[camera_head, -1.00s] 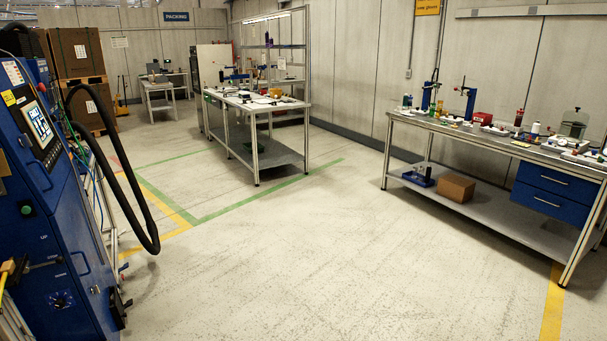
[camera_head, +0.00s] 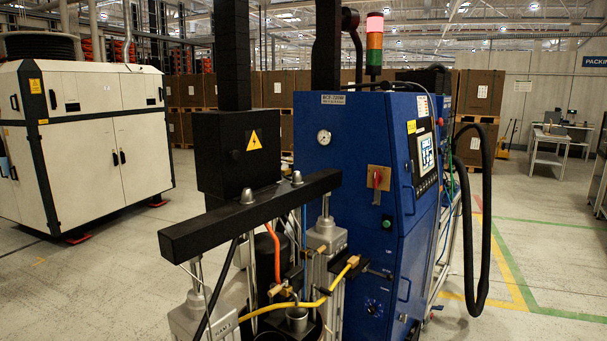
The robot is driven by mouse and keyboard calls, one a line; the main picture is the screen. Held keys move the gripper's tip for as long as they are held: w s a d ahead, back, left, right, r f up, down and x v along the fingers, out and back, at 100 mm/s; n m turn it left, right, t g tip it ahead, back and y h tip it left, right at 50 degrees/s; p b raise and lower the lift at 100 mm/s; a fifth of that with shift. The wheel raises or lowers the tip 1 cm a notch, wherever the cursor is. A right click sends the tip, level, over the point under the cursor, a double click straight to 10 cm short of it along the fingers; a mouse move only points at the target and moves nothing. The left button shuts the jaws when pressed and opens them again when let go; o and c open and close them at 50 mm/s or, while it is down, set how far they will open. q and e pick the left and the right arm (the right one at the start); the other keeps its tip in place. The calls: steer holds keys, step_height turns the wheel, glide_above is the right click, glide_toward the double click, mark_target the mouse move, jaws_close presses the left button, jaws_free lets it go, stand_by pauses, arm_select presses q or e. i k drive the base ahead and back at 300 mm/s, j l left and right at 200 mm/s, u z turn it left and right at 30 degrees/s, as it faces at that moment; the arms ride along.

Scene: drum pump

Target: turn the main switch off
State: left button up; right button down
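The main switch (camera_head: 377,179) is a red handle on a yellowish plate, on the side of the blue machine cabinet (camera_head: 345,150). The handle looks roughly upright, but it is too small to read its exact setting. Neither of my grippers is in the picture. The cabinet's touch screen (camera_head: 426,153) is lit, and the top lamp of the signal tower (camera_head: 375,28) glows red.
The drum pump frame with its black crossbar (camera_head: 250,213) and yellow hose (camera_head: 300,304) stands in front of the cabinet. A black hose loop (camera_head: 486,240) hangs at the right. A white machine (camera_head: 85,140) stands left. Floor is open between it and the pump.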

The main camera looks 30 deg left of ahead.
mark_target(377, 177)
steer(key=i+l+u, duration=0.15)
steer(key=u, duration=0.3)
steer(key=i+l+u, duration=0.2)
steer(key=u, duration=0.25)
steer(key=i+l+u, duration=0.15)
steer(key=l+u, duration=0.15)
steer(key=u, duration=0.15)
steer(key=i+l+u, duration=0.1)
steer(key=l+u, duration=0.2)
steer(key=u, duration=0.15)
steer(key=i+l+u, duration=0.2)
steer(key=l, duration=0.25)
steer(key=k, duration=0.05)
